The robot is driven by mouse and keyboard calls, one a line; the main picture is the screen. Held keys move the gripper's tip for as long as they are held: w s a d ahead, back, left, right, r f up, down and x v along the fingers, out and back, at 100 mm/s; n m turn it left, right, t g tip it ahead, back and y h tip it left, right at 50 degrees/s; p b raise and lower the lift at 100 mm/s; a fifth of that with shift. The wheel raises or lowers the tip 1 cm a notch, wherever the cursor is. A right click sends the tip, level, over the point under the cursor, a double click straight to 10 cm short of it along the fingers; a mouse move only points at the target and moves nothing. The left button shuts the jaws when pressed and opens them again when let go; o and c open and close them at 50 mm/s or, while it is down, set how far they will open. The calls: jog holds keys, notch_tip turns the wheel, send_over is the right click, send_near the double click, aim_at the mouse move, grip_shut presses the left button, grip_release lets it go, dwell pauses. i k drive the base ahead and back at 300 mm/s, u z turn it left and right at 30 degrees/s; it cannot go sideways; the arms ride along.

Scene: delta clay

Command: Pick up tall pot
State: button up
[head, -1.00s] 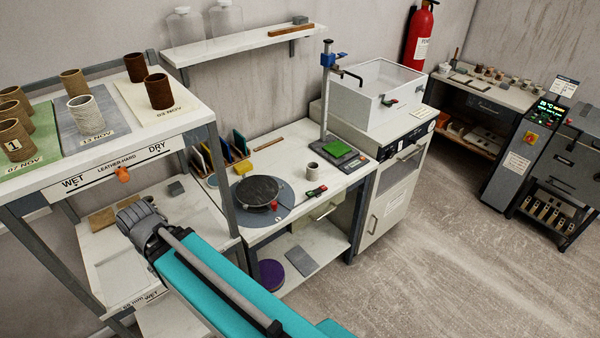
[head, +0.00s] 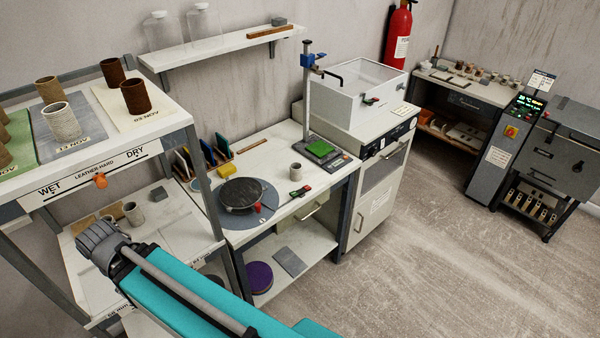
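Several cylindrical pots stand on the upper shelf at left: two dark brown pots (head: 135,96) (head: 113,73) on a white mat, a whitish pot (head: 61,121) and a brown pot (head: 50,89) on a grey mat dated 13 NOV. More brown pots are cut off at the left edge. A grey pot (head: 133,213) and a browner one (head: 113,211) stand on the shelf below. I cannot tell which is the tall pot. My gripper (head: 98,243) is in front of the lower shelf, near those two pots and apart from the upper ones. Its fingers do not show clearly.
The shelf rack's upright (head: 205,180) and WET-DRY front edge (head: 100,173) stand close to my arm. The floor (head: 420,260) at right is clear.

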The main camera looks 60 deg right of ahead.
aim_at(296, 172)
jog(key=z, duration=0.1)
jog(key=k, duration=1.2)
jog(key=z, duration=1.75)
jog(key=i, duration=1)
jog(key=u, duration=0.05)
